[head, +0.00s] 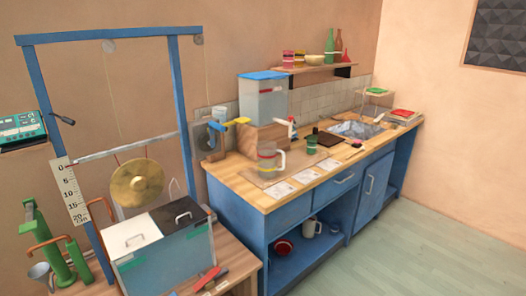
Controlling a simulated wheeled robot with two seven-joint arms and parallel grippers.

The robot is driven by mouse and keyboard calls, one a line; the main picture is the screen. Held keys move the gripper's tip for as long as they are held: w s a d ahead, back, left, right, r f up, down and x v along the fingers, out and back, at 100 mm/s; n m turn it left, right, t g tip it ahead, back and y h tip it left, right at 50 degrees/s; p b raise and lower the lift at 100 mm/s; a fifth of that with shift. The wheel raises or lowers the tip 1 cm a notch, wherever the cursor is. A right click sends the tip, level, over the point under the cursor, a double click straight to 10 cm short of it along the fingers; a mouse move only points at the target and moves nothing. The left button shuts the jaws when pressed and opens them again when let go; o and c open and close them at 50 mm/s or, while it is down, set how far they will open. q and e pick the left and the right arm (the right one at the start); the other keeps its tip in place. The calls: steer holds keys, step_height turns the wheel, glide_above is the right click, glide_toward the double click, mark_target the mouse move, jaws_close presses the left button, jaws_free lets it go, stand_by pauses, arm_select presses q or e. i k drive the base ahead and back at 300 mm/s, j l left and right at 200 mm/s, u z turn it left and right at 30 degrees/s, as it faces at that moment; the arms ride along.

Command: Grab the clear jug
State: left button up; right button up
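The clear jug (266,165) stands upright on a wooden board on the blue cabinet's worktop, near the front edge. It is see-through grey, with a red band near its top and a pale handle on its right side. Neither of my grippers shows in the head view, so nothing is seen touching the jug.
A clear tank with a blue lid (263,101) stands on a wooden block behind the jug. Pale cards (279,189) lie in front, and a dark green cup (311,145) stands to the right. A gong (137,183) hangs in a blue frame at left.

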mark_target(266, 150)
steer(key=i+l+u, duration=0.15)
steer(key=i+l, duration=0.35)
steer(key=i+l+u, duration=0.15)
steer(key=i+l, duration=0.35)
steer(key=i+l+u, duration=0.15)
steer(key=i+l, duration=0.3)
steer(key=l, duration=0.2)
